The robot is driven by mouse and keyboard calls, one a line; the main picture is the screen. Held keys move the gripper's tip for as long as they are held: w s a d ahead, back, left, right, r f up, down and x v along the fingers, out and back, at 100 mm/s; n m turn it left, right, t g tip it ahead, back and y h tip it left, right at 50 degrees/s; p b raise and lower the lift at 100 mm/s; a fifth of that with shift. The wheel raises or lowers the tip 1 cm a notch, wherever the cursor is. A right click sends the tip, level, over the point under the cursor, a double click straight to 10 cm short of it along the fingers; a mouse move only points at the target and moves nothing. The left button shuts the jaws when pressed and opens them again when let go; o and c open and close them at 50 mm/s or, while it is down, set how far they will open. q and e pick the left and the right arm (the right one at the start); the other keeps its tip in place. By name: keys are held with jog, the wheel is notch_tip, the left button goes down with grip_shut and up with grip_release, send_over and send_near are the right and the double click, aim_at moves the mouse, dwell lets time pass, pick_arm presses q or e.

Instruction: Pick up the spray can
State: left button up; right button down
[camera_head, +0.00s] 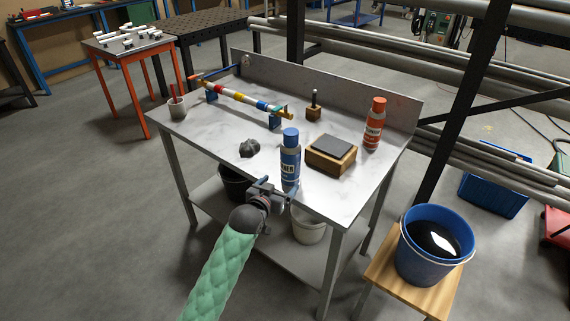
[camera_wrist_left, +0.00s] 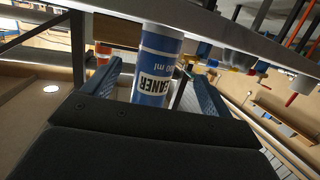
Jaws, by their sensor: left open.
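A blue can (camera_head: 290,160) with a white label band and blue cap stands upright near the front edge of the marble-topped table. An orange can (camera_head: 375,124) with a white label stands upright at the table's back right. Which one the task means cannot be told from looks alone. My left gripper (camera_head: 276,189) is open at the front edge, close to the lower part of the blue can. In the left wrist view the blue can (camera_wrist_left: 157,72) appears between the two spread fingers (camera_wrist_left: 152,90); contact cannot be made out. My right gripper is out of view.
The table (camera_head: 210,135) also holds a wooden block with a dark top (camera_head: 331,152), a dark lump (camera_head: 249,148), a small stamp-like tool (camera_head: 314,108), a striped bar on stands (camera_head: 240,98) and a cup (camera_head: 177,107). A blue bucket (camera_head: 408,258) stands at right.

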aim_at(286, 158)
pick_arm(q)
jog(key=shift+t+h, duration=0.4)
jog(key=shift+t, duration=0.2)
jog(key=r, duration=0.2)
jog(key=w+r, duration=0.1)
jog(key=r, duration=0.1)
jog(key=w+d+r, duration=0.1)
jog(key=r, duration=0.1)
jog(key=shift+w+r, duration=0.15)
jog(key=shift+r, duration=0.05)
jog(key=shift+w+d+r, duration=0.2)
jog(key=shift+w+r, duration=0.15)
jog(key=shift+w, duration=0.05)
jog(key=shift+p+x, duration=0.5)
jog(key=shift+x, duration=0.35)
jog(key=shift+w+d, duration=0.15)
jog(key=shift+w, duration=0.2)
jog(key=p+x, duration=0.2)
jog(key=x, duration=0.1)
jog(key=shift+w+d+p, duration=0.15)
jog(key=shift+w+p, duration=0.15)
jog(key=shift+p, duration=0.05)
jog(key=shift+w+d+f, duration=0.2)
jog(key=shift+w, duration=0.2)
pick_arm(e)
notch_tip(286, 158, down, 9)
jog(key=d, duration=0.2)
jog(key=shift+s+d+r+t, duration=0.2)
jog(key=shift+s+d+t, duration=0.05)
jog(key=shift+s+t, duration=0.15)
